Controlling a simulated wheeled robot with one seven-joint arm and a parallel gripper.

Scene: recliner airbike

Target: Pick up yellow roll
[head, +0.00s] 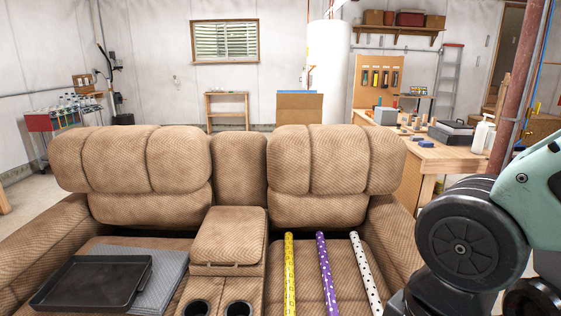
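The yellow roll (290,274) is a long thin patterned tube. It lies on the right seat of the brown recliner sofa (238,165), just right of the center console, pointing away from me. A purple roll with white dots (327,272) lies to its right. A white roll with black dots (365,272) lies farther right. The three rolls lie roughly side by side with gaps between them. My arm shows at the right edge of the head view, right of the rolls. My gripper is out of the picture.
A black tray (92,284) sits on a grey flat item (165,282) on the left seat. The console (228,238) has two cup holders beside the yellow roll. The sofa's backrests rise behind the rolls. A wooden workbench (440,157) stands behind at the right.

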